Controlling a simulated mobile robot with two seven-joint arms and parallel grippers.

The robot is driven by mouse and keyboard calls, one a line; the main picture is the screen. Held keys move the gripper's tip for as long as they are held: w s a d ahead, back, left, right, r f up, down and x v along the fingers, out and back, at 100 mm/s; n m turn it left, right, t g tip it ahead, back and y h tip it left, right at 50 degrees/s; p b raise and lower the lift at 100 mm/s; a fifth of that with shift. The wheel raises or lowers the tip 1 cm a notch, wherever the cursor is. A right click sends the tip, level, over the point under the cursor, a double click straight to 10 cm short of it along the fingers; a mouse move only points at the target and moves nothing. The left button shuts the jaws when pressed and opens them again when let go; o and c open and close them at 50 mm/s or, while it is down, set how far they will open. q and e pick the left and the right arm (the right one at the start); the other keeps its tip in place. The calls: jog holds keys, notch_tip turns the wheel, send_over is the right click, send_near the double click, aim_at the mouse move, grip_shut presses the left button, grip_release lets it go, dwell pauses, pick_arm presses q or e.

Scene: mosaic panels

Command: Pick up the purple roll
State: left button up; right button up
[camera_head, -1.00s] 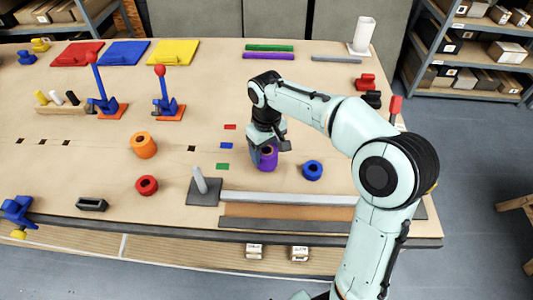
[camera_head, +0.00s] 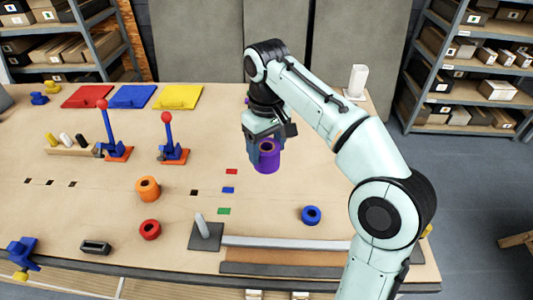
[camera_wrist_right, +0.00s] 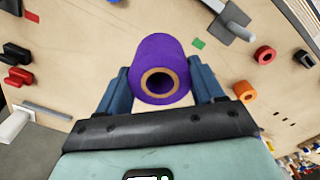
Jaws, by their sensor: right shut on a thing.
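The purple roll (camera_head: 267,158) is a short cylinder with a tan core. My right gripper (camera_head: 265,148) is shut on it and holds it upright above the table, near the middle of the head view. In the right wrist view the purple roll (camera_wrist_right: 160,70) sits between the two blue fingers of the right gripper (camera_wrist_right: 160,85), its open tan-rimmed end facing the camera. The left gripper is not in view.
On the table (camera_head: 330,185) stand an orange roll (camera_head: 148,192), a red roll (camera_head: 150,231) and a blue roll (camera_head: 311,216). A grey base with a post (camera_head: 203,234) stands near the front. Two red-knobbed levers (camera_head: 170,142) stand further back. Coloured panels (camera_head: 130,97) lie behind.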

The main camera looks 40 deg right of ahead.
jog(key=shift+r, duration=2.6)
